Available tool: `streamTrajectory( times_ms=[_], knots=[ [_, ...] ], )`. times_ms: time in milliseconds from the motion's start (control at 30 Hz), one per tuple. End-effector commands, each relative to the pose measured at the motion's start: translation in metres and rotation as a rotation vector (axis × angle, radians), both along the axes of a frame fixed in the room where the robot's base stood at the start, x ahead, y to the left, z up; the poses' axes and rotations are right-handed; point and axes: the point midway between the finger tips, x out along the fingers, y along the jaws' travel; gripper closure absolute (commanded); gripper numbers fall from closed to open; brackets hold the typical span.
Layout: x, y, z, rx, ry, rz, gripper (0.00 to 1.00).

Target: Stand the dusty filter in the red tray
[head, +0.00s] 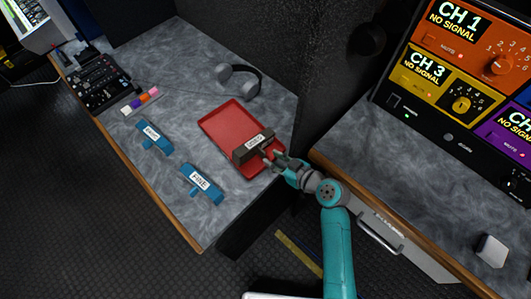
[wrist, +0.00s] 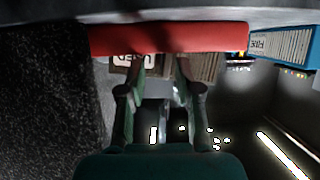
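The dusty filter (head: 241,155), a brown-grey block with a white label, is at the lower right part of the red tray (head: 221,119). In the wrist view the filter's pleated side (wrist: 206,67) shows against the red tray's edge (wrist: 170,38). My gripper (head: 273,157) is at the filter's near side. In the wrist view the fingers of my gripper (wrist: 160,66) stand partly apart, with a narrow brown part of the filter between them. Whether they press on it is unclear. The filter's underside and its contact with the tray are hidden.
Two blue filters, one labelled FINE (head: 201,183) and another (head: 154,137), lie left of the tray. Headphones (head: 240,79) are behind it. A dark partition (head: 290,60) rises at the right. Colored blocks (head: 141,101) and a mixer (head: 97,83) are at the far left.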

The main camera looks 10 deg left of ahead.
Motion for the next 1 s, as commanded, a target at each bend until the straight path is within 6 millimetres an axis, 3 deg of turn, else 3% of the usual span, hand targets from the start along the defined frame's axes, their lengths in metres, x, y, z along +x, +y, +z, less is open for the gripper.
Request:
streamTrajectory(
  times_ms=[100,300,667,867,1000],
  knots=[
    [-0.013,-0.018,0.010,0.001,-0.002,-0.004,0.66],
    [-0.027,-0.036,0.022,0.002,-0.005,-0.002,0.66],
    [-0.032,-0.043,0.026,0.003,-0.006,-0.001,0.66],
    [-0.041,-0.047,0.017,-0.001,0.014,-0.039,0.66],
    [-0.069,-0.064,-0.004,-0.011,0.062,-0.155,0.66]
  ],
)
